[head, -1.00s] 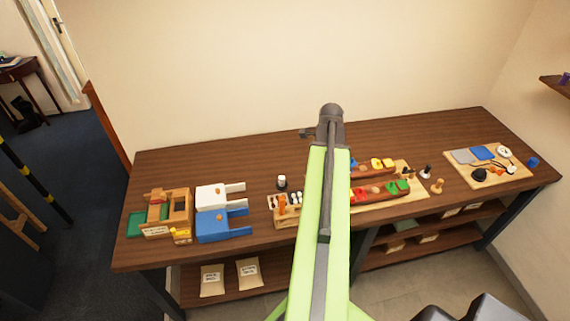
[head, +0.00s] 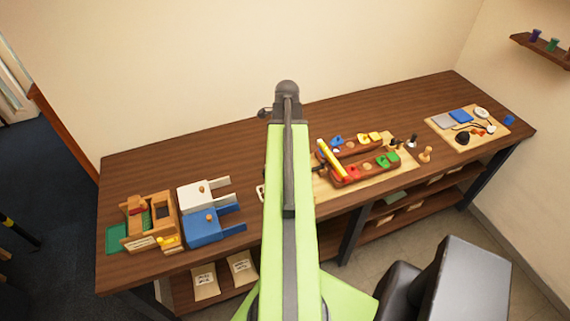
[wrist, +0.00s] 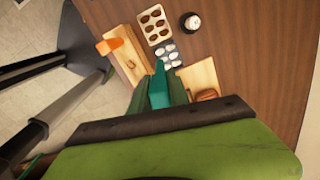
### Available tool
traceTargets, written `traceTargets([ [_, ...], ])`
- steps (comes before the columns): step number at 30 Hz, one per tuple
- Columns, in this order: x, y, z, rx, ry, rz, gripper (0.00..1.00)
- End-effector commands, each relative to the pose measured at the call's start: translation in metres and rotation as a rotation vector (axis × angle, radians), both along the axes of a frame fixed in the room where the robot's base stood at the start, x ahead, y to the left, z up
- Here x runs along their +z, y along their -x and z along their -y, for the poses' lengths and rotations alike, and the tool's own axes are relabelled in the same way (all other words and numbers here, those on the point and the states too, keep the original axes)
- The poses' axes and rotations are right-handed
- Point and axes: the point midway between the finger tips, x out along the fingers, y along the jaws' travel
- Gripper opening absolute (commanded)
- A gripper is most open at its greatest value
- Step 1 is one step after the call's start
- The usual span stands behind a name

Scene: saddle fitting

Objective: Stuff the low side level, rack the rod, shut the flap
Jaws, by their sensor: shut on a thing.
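Brown oval pieces (wrist: 153,25) and pale ones (wrist: 170,52) sit in holders just beyond the fingertips. In the head view, a red-brown wooden frame (head: 372,173) bears green, blue and yellow pieces. A yellow rod (head: 331,159) lies slanted at its left end. A green piece (head: 388,160), possibly the flap, is at its right. My arm hides the gripper and most of the tray there.
White (head: 203,193) and blue (head: 208,227) forked blocks and a wooden fixture (head: 150,222) stand at left. A board with small items (head: 470,126) lies at right. In the wrist view, an orange piece (wrist: 109,46) and a white-topped pot (wrist: 192,22) stand nearby. The bench back is clear.

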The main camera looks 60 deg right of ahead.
Motion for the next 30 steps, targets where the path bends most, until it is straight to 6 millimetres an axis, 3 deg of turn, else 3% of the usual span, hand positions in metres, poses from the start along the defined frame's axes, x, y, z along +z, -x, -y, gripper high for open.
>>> traceTargets([
  [1,-0.018,0.000,0.000,0.000,0.000,0.000,0.00],
  [6,-0.045,0.000,0.000,0.001,0.000,0.000,0.00],
  [9,-0.055,-0.001,0.000,0.001,0.000,0.000,0.00],
  [19,-0.059,-0.001,-0.001,0.002,0.000,0.000,0.00],
  [30,-0.099,-0.002,-0.001,0.003,0.000,0.000,0.00],
])
